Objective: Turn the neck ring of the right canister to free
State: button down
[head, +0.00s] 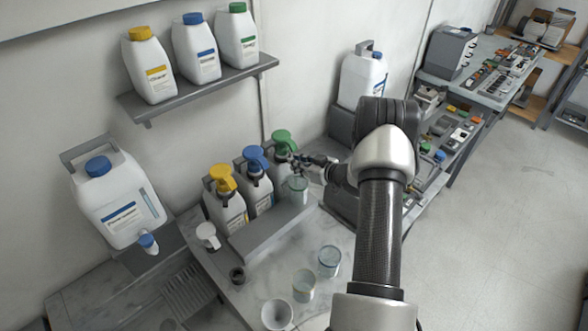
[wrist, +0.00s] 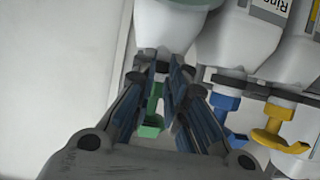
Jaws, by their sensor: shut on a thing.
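The right canister is a white bottle with a green pump head (head: 282,137), at the right end of a row of three on the bench. In the wrist view its white body (wrist: 168,22) is at the top and its green pump (wrist: 152,122) shows beyond my fingers. My gripper (wrist: 165,68) is closed around its neck, just under the green head. The neck ring itself is hidden by the fingers, so its turn position cannot be seen. In the head view my gripper (head: 300,161) reaches in from the right.
The blue-pump canister (head: 256,160) and yellow-pump canister (head: 223,180) stand close on the left. More glasses (head: 329,261) stand on the bench. A shelf (head: 200,88) holds three bottles above.

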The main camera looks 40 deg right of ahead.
jog(key=d+n+y+b, duration=0.1)
jog(key=d+n+g+y+b, duration=0.1)
jog(key=y, duration=0.1)
jog(key=w+d+n+y+b, duration=0.1)
jog(key=n, duration=0.1)
jog(key=shift+f+y, duration=0.25)
jog(key=shift+y, duration=0.05)
jog(key=n+g+y+b, duration=0.1)
jog(key=b, duration=0.1)
jog(key=w+d+n+g+y+b, duration=0.1)
jog(key=b, duration=0.2)
jog(key=shift+r+n+y+b, duration=0.1)
jog(key=shift+n+y+b, duration=0.2)
jog(key=shift+b, duration=0.05)
jog(key=shift+w+d+r+b, duration=0.1)
jog(key=shift+r+b, duration=0.15)
jog(key=shift+b, duration=0.25)
jog(key=c, duration=1.6)
grip_release()
jog(key=shift+f+g, duration=0.1)
jog(key=shift+g, duration=0.2)
jog(key=v, duration=1.2)
jog(key=shift+f, duration=0.1)
